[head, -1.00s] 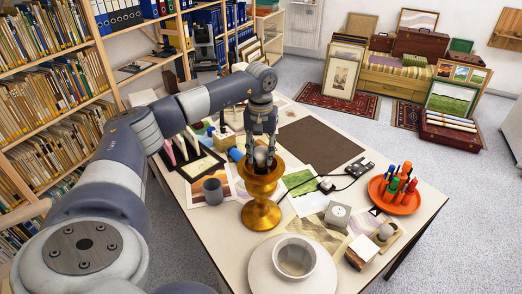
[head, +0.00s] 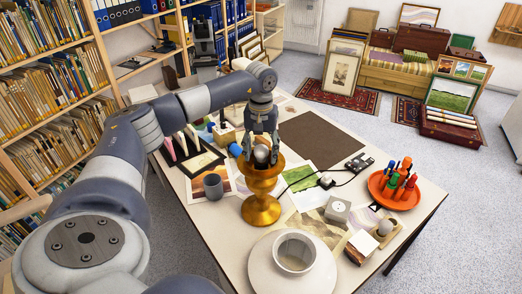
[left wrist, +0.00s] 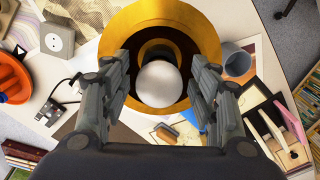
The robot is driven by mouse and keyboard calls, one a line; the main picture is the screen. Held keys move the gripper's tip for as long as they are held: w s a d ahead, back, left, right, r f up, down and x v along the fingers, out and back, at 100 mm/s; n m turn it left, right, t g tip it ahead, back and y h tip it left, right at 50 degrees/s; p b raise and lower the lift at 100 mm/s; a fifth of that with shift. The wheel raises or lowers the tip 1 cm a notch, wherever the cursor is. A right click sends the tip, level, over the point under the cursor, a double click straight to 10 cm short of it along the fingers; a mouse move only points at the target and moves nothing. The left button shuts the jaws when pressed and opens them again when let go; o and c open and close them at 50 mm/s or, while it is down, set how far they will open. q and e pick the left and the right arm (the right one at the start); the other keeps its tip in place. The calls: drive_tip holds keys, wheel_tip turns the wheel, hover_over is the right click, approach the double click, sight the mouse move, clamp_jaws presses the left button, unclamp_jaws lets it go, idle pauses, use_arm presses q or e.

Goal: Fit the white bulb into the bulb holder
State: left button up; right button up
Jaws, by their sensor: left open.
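The white bulb (head: 261,154) sits at the mouth of a gold, goblet-shaped holder (head: 261,210) on the table. In the left wrist view the round bulb (left wrist: 159,84) is in the middle of the holder's wide gold bowl (left wrist: 205,32), with a smaller gold ring showing behind it. My left gripper (head: 262,148) points down over the bowl. Its fingers (left wrist: 160,92) are open, one on each side of the bulb, with visible gaps. The bulb's base is hidden, so I cannot tell how deep it is seated. My right gripper is not in view.
A grey mug (head: 213,187) stands left of the holder. A white pot (head: 295,252) is in front. A socket box (head: 338,211), a power strip (head: 359,165) and an orange tray (head: 376,188) are to the right. A brown mat (head: 320,139) lies behind.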

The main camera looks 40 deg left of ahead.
use_arm(q)
drive_tip(key=shift+r, duration=0.4)
drive_tip(key=shift+w+r, duration=0.1)
drive_tip(key=shift+r, duration=0.2)
wheel_tip(320, 180, up, 10)
drive_tip(key=b, duration=0.2)
drive_tip(key=shift+b, duration=0.3)
drive_tip(key=shift+r, duration=0.6)
